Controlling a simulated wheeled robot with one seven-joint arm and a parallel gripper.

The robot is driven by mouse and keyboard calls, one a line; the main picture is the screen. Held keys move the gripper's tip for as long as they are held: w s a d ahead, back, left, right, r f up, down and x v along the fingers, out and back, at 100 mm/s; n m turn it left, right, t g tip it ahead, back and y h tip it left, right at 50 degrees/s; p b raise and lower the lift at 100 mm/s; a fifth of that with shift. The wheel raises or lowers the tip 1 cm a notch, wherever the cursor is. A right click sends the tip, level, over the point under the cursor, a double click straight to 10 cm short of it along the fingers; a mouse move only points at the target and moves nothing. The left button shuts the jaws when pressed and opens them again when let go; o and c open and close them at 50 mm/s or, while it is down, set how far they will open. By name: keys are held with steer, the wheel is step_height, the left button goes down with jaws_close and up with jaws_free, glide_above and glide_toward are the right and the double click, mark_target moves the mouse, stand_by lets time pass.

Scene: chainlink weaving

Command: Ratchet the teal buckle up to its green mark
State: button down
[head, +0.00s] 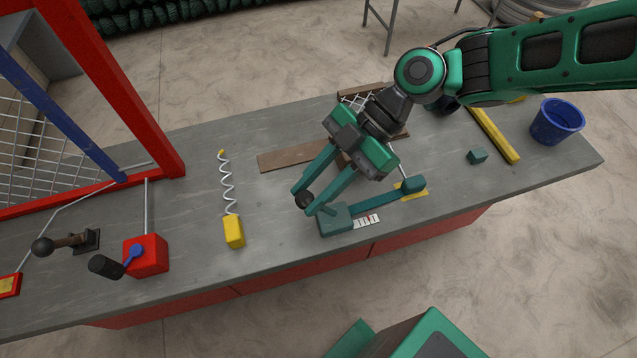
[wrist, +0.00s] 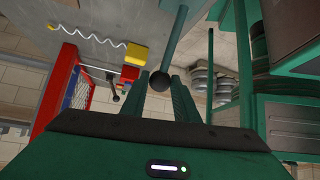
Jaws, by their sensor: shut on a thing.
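The teal buckle (head: 337,220) sits near the front edge of the grey bench, with a teal strap (head: 375,202) running right to a teal end block (head: 413,186). A white marked scale (head: 368,221) lies beside the strap; I cannot make out a green mark on it. A lever with a dark ball knob (head: 303,200) rises from the buckle. My gripper (head: 305,202) is shut on this knob, its teal fingers on either side. In the wrist view the knob (wrist: 160,82) shows between the fingertips, with the teal lever (wrist: 175,38) running upward.
A yellow block with a coiled wire (head: 234,231) and a red box with a black-handled crank (head: 146,255) stand to the left. A red frame (head: 125,100) holds mesh. A small teal cube (head: 477,156), a yellow bar (head: 494,135) and a blue bucket (head: 556,122) are right.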

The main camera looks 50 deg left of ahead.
steer(key=shift+s+a+r, duration=0.1)
steer(key=shift+a+r, duration=0.1)
steer(key=shift+r, duration=0.05)
steer(key=c, duration=1.6)
jaws_free()
steer(key=shift+o, duration=1.1)
steer(key=shift+d+f, duration=0.1)
steer(key=shift+f, duration=0.05)
steer(key=v, duration=1.1)
